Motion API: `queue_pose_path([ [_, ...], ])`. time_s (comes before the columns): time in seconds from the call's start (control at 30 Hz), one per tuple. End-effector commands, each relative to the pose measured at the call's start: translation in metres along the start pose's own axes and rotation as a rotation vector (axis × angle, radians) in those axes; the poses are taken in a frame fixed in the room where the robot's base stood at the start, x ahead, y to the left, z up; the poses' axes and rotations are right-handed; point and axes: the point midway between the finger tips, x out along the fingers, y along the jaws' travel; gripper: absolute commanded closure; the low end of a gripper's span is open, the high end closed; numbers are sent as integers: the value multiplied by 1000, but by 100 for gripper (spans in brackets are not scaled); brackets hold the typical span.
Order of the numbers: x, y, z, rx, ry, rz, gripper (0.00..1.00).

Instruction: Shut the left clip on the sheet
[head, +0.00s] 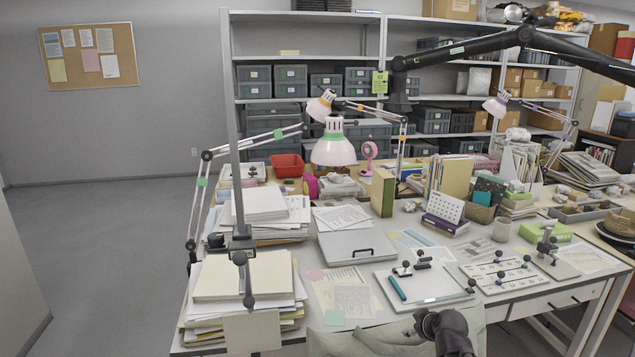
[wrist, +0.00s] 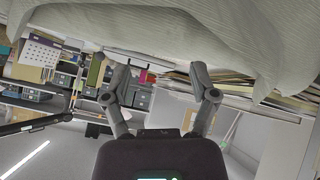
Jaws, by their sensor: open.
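A pale board (head: 428,293) with a whitish sheet-like surface lies on the table, right of centre in the head view. Black-knobbed clips stand at its back edge, the leftmost clip (head: 403,269) near the back left corner and another just right of it. A third clip (head: 471,285) is at the right edge. I cannot tell whether the left clip is open or shut. My gripper (wrist: 160,76) is open and empty in the wrist view, its fingers apart below a grey cloth. In the head view, my dark wrist is at the front edge, nearer the camera than the board.
A teal pen-like rod (head: 397,288) lies on the board's left side. Grey-green cloth (head: 345,342) hangs at the table's front edge. Paper stacks (head: 243,276) stand left. A grey case (head: 343,247) lies behind. Another board with several knobs (head: 505,274) lies right. A pink-white lamp (head: 333,150) overhangs.

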Motion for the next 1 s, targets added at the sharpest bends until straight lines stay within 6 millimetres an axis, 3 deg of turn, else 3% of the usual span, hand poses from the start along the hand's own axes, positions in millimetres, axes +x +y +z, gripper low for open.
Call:
queue_pose_path([
  [0.2, 20, -65, 34, 149, -195, -131, 25],
  [0.4, 22, -116, 68, 302, -425, -181, 25],
  [0.63, 17, -145, 91, 413, -600, -165, 25],
  [1.0, 9, -172, 114, 519, -777, -108, 25],
])
